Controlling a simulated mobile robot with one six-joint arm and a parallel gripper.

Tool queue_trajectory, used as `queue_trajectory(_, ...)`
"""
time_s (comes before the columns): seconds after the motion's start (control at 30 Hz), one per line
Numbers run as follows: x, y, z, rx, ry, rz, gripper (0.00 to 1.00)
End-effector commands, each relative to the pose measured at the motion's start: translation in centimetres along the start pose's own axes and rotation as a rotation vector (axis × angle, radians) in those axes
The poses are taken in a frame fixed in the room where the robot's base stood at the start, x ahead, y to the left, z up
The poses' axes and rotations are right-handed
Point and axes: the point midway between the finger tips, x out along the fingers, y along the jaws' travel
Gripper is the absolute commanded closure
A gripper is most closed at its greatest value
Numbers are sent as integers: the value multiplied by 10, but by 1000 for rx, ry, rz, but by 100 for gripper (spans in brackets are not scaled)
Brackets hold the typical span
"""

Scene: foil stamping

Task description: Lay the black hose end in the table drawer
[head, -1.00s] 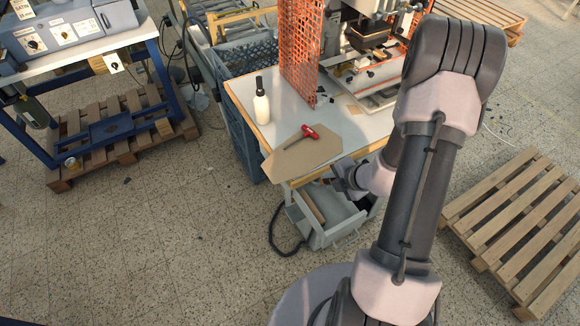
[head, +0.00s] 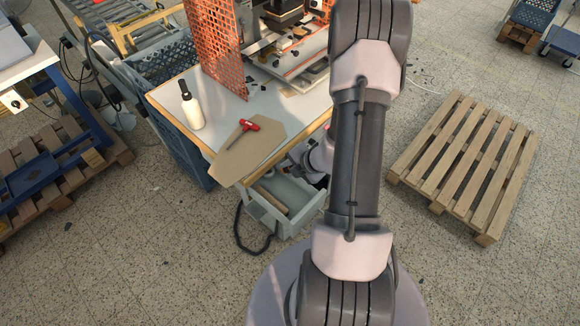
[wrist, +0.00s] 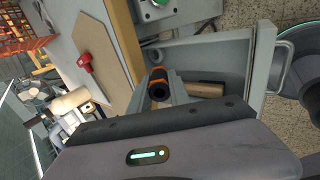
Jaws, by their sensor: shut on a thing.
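The table drawer (head: 285,230) is a grey open box pulled out under the white worktable's near edge. It also shows in the wrist view (wrist: 262,70). A brown bar-like piece (head: 270,200) lies in it, and its end shows in the wrist view (wrist: 207,90). My gripper (wrist: 160,92) is shut on the black hose end (wrist: 158,88), a short black tube with an orange band. In the wrist view they appear over the drawer's inside; contact with its floor cannot be told. In the head view my arm partly hides the gripper and drawer.
A cardboard sheet (head: 240,160) with a red-handled tool (head: 248,125) overhangs the table corner near the drawer. A white bottle (head: 192,110) stands behind. A black hose (head: 240,235) loops on the floor left of the drawer. A pallet (head: 465,165) lies to the right.

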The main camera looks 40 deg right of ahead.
Motion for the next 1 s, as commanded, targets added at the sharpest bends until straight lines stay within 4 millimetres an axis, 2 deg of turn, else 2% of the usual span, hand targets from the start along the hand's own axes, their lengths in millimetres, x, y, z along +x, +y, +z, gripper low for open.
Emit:
queue_trajectory(0.1, 15, -11, 0, 1, 1, 0, 100)
queue_trajectory(0.6, 58, -41, 0, 2, 0, 0, 100)
queue_trajectory(0.93, 60, -43, 0, 1, 0, 0, 100)
queue_trajectory(0.97, 60, -43, 0, 1, 0, 0, 73)
queue_trajectory(1.0, 60, -43, 0, 1, 0, 0, 66)
